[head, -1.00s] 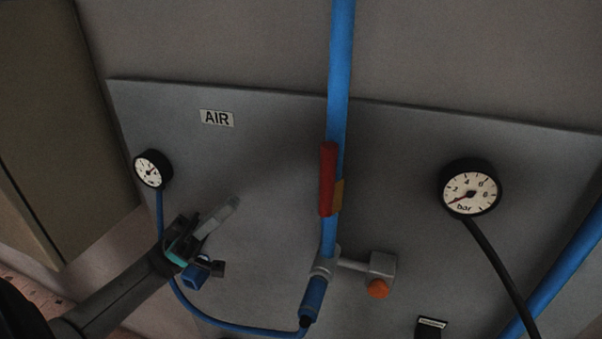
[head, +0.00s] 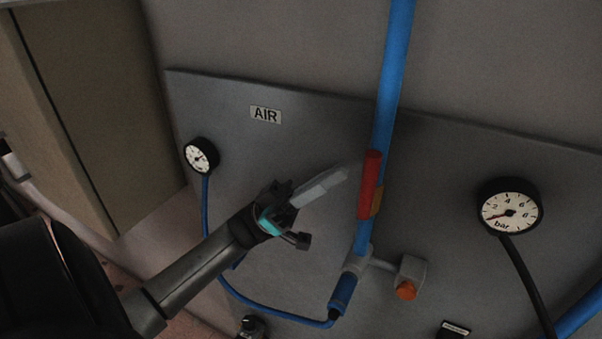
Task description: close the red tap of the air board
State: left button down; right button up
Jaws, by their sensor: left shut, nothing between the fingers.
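The red tap handle (head: 370,184) is on the blue vertical pipe (head: 391,80) of the grey air board (head: 440,150). My right gripper is not in view.
A small gauge (head: 201,156) with a thin blue hose is on the left, and a larger bar gauge (head: 509,207) with a black hose on the right. An orange knob (head: 405,291) sits below the tap. An AIR label (head: 265,114) is at the upper left. A brown cabinet (head: 95,110) stands left.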

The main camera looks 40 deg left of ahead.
pick_arm(q)
jog(key=shift+w+d, duration=0.25)
jog(key=shift+d, duration=0.4)
jog(key=shift+d+r+g+p, duration=0.1)
jog(key=shift+r+g+p, duration=0.05)
jog(key=shift+g+p, duration=0.3)
